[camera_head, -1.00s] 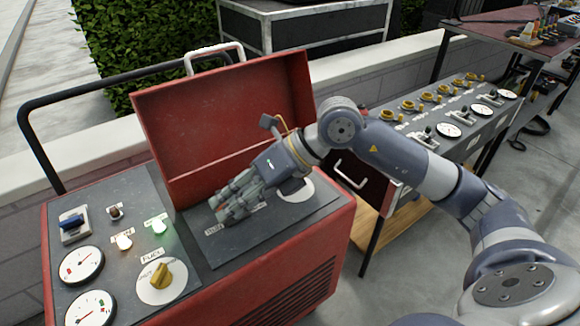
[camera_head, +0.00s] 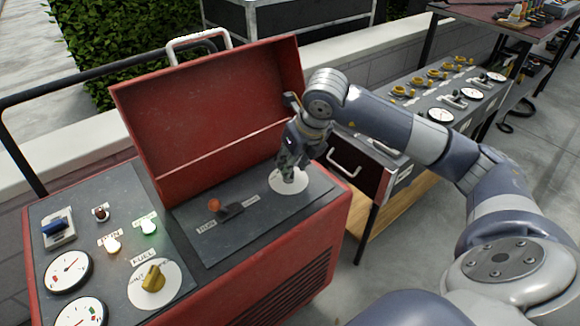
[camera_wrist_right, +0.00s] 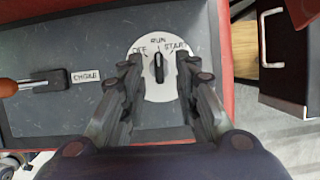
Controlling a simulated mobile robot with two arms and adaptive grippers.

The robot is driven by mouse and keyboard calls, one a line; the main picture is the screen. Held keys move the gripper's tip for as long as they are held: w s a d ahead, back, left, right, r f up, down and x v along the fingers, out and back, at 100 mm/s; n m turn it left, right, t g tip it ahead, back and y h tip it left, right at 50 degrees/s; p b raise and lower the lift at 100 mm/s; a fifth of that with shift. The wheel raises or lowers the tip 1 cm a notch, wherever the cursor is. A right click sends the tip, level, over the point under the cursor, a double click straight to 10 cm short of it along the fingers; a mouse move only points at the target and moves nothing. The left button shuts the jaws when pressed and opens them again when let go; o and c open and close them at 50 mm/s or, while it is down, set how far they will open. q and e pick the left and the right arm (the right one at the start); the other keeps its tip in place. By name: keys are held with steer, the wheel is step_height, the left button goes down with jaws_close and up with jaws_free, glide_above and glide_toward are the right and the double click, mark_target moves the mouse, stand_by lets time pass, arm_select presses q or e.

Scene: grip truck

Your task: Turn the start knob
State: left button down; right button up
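The start knob (camera_wrist_right: 158,69) is a black knob on a round white dial marked OFF, RUN and START. It points roughly up toward RUN in the right wrist view. In the head view the white dial (camera_head: 274,181) lies on the right part of the dark panel, and the gripper hides the knob. My right gripper (camera_head: 290,172) points down over the dial. In the right wrist view its two fingers are apart, one on each side of the knob, with gaps between. My left gripper is not in view.
The choke lever (camera_head: 228,208) with an orange tip stands left of the dial. The raised red lid (camera_head: 215,110) is behind the panel. A yellow fuel knob (camera_head: 153,278), lit lamps and gauges are on the left panel. A bench with a drawer (camera_head: 352,170) stands to the right.

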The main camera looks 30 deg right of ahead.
steer(key=shift+x, duration=1.15)
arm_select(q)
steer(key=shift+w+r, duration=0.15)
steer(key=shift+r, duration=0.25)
arm_select(e)
jaws_close()
